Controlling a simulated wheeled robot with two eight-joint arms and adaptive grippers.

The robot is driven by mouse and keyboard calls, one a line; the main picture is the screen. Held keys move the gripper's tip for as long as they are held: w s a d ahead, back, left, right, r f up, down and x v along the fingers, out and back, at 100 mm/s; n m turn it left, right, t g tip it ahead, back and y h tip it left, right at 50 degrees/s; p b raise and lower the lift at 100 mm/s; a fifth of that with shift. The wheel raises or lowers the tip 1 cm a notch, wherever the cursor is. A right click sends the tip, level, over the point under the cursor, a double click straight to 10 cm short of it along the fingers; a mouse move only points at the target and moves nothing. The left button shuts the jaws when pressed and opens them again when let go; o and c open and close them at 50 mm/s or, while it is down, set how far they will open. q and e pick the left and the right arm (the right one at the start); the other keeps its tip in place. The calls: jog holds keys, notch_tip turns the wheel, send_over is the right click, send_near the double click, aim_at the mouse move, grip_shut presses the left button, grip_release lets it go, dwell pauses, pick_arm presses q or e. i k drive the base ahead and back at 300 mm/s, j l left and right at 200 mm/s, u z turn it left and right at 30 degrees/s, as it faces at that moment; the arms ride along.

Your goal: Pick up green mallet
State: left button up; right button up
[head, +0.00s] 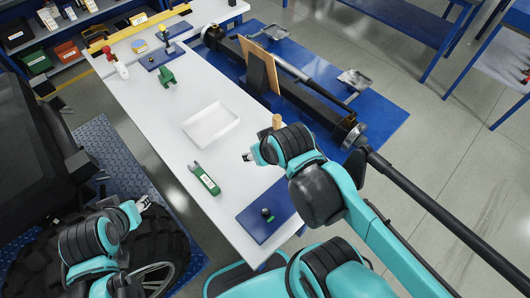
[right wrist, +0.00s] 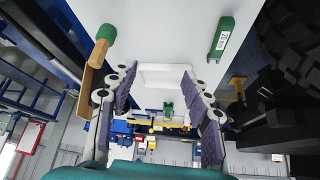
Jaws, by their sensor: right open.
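The green mallet shows in the right wrist view with its green head (right wrist: 103,32) at the upper left and its wooden handle below it. In the head view only its wooden handle (head: 277,121) shows, just behind my right gripper; its head is hidden by my arm. My right gripper (head: 248,157) is over the white table, open and empty; in the right wrist view its two fingers (right wrist: 159,72) are spread, with the mallet outside them to the left. My left gripper (head: 143,203) is off the table's left side, beside the big tyre; its opening is too small to judge.
A white tray (head: 211,125), a green labelled tool (head: 204,179), a green block-like piece (head: 167,77) and a blue plate (head: 266,212) lie on the white table. The roller rig with a wooden board (head: 258,64) stands along its right edge. Some white table top is clear.

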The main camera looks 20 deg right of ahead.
aim_at(277, 118)
jog(key=k+j+z, duration=0.1)
jog(key=z, duration=1.3)
jog(key=k+j+z, duration=0.15)
jog(key=z, duration=0.3)
jog(key=k+z, duration=0.2)
jog(key=z, duration=0.2)
